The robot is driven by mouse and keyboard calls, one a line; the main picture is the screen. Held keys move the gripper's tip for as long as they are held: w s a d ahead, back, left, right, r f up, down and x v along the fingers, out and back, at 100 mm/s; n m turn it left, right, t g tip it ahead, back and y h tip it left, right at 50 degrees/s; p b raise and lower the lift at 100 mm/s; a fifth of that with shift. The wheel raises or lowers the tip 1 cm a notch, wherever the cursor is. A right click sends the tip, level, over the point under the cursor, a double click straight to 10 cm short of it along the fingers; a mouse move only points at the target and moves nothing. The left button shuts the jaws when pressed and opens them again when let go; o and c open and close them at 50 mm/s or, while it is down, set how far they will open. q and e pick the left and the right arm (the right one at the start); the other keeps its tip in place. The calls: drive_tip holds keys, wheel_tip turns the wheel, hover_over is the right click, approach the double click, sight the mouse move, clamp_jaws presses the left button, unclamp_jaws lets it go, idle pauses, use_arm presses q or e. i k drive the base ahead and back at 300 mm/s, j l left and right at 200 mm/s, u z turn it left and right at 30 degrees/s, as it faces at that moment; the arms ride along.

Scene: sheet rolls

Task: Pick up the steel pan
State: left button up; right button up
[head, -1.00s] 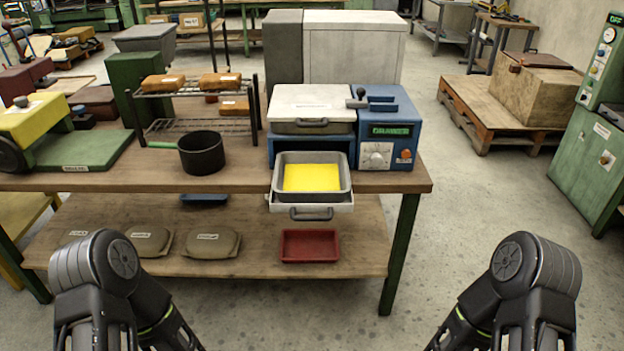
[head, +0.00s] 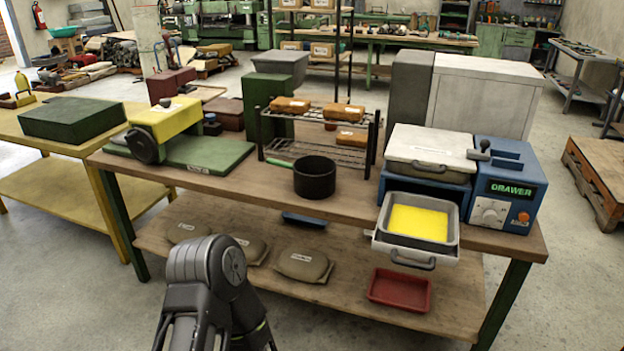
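A grey metal pan (head: 449,243), which looks like the steel pan, sits in the open drawer (head: 416,256) of a blue oven-like machine at the bench's right end. A flat yellow layer (head: 418,222) covers the pan's inside bottom. The drawer juts out past the bench's front edge, with its handle facing me. Only a dark link of my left arm shows, low in the picture, well short of the pan. Neither gripper is in view.
A black pot (head: 314,178) with a green handle stands on the bench (head: 240,193) before a wire rack (head: 318,152) of brown loaf-like blocks. The blue machine (head: 504,186) has a lever and a knob. A red tray (head: 400,290) and tan pouches lie on the lower shelf.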

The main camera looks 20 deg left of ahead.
sight(412, 221)
drive_tip(key=i+l+u, duration=0.1)
drive_tip(key=l+u, duration=0.2)
drive_tip(key=i+l+u, duration=0.1)
drive_tip(key=l+u, duration=0.5)
drive_tip(key=i+l+u, duration=0.15)
drive_tip(key=l, duration=1.3)
drive_tip(key=l+u, duration=0.15)
drive_tip(key=l, duration=1.3)
